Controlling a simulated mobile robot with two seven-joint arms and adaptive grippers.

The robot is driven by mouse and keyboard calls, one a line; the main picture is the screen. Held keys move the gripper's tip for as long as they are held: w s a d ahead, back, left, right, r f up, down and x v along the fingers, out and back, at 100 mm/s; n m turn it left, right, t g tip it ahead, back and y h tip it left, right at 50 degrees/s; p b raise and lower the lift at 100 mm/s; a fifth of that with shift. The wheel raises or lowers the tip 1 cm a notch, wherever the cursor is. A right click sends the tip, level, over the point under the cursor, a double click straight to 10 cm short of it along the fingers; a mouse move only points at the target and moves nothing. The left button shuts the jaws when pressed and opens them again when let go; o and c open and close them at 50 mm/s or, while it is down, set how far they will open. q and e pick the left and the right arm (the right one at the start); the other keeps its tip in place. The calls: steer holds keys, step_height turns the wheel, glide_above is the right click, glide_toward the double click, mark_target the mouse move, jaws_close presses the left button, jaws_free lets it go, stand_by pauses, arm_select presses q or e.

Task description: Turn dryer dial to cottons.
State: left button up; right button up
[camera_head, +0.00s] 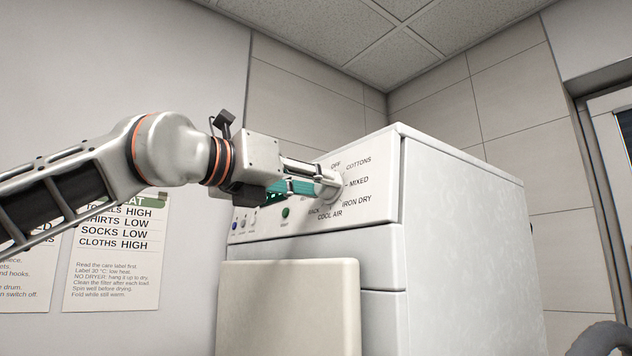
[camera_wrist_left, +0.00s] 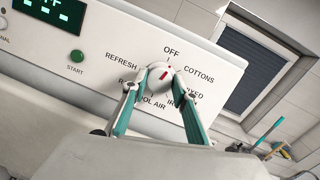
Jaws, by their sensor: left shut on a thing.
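The dryer's dial (camera_wrist_left: 161,75) is a round white knob with a red mark. Its printed ring reads OFF, COTTONS, MIXED, IRON DRY, COOL AIR and REFRESH, with another label partly covered. The red mark leans toward the upper right; I cannot tell exactly which label it meets. My left gripper (camera_wrist_left: 160,84) is shut on the dial, one teal finger on each side. In the head view the dial (camera_head: 331,186) shows at the end of my left gripper (camera_head: 322,188), which reaches in from the left. My right gripper is not in view.
The white dryer (camera_head: 465,220) stands in a tiled corner. A green START button (camera_wrist_left: 77,56) and a lit display (camera_wrist_left: 55,10) are left of the dial. A pale panel (camera_head: 290,300) projects below the controls. Paper notices (camera_head: 110,275) hang on the left wall.

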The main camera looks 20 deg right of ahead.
arm_select(q)
steer(key=m+g+p, duration=0.1)
steer(key=m+p, duration=0.1)
steer(key=m, duration=0.1)
steer(key=m+g+h+p, duration=0.1)
steer(key=m+p, duration=0.1)
steer(key=m, duration=0.2)
steer(key=shift+w, duration=0.1)
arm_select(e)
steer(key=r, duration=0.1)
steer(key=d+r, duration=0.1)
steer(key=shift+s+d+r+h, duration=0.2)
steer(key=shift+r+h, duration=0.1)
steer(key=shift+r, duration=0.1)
arm_select(q)
steer(key=o, duration=1.1)
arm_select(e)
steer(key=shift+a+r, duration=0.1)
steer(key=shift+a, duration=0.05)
